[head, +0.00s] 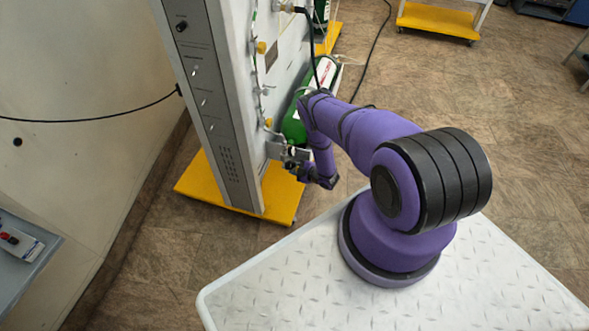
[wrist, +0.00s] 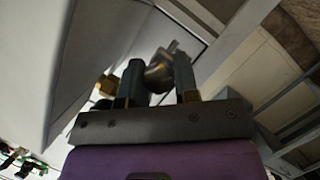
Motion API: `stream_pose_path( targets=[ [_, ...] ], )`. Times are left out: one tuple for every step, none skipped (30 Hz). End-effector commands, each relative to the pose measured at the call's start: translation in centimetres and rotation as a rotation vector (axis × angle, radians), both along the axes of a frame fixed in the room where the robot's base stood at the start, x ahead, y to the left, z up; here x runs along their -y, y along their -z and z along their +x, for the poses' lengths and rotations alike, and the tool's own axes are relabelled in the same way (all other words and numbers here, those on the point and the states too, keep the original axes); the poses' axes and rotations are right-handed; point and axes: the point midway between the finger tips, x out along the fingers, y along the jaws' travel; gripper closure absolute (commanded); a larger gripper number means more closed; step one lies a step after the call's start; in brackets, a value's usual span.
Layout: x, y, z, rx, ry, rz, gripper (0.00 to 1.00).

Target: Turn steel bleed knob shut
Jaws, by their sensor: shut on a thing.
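The steel bleed knob (wrist: 159,73) shows in the wrist view as a rounded grey metal piece between my two fingers. My gripper (wrist: 158,66) is shut on it, one finger on each side. In the head view my gripper (head: 291,159) is at the low part of the trainer panel (head: 275,98), near its lower edge. The knob itself is too small and too covered to make out there. How far the knob is turned cannot be told.
A brass fitting (wrist: 106,85) sits just left of my fingers in the wrist view. Yellow knobs and thin tubing run up the panel. The trainer's yellow base (head: 212,185) sticks out below.

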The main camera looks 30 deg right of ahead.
Motion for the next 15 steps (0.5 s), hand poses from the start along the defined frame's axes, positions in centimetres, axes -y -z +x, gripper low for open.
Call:
stream_pose_path(
  targets=[
    [0.03, -0.01, -0.01, -0.008, 0.000, 0.010, 0.95],
    [0.06, -0.02, 0.01, -0.016, 0.001, 0.021, 0.95],
    [0.08, -0.06, 0.02, -0.030, 0.000, 0.041, 0.95],
    [0.11, -0.07, 0.02, -0.044, 0.000, 0.058, 0.95],
    [0.14, -0.07, 0.02, -0.058, 0.002, 0.077, 0.95],
    [0.15, -0.04, 0.01, -0.080, 0.001, 0.102, 0.95],
    [0.16, -0.05, 0.00, -0.094, 0.002, 0.121, 0.95],
    [0.15, -0.04, -0.01, -0.107, 0.001, 0.138, 0.95],
    [0.14, -0.03, -0.01, -0.124, 0.000, 0.159, 0.95],
    [0.14, -0.01, -0.02, -0.136, 0.001, 0.173, 0.95],
    [0.13, 0.00, -0.04, -0.145, 0.000, 0.184, 0.95],
    [0.12, 0.00, -0.04, -0.155, 0.001, 0.197, 0.95],
    [0.12, 0.00, -0.04, -0.160, 0.001, 0.203, 0.95],
    [0.13, 0.00, -0.05, -0.165, 0.001, 0.208, 0.95],
    [0.12, 0.01, -0.05, -0.168, 0.002, 0.213, 0.95]
  ],
)
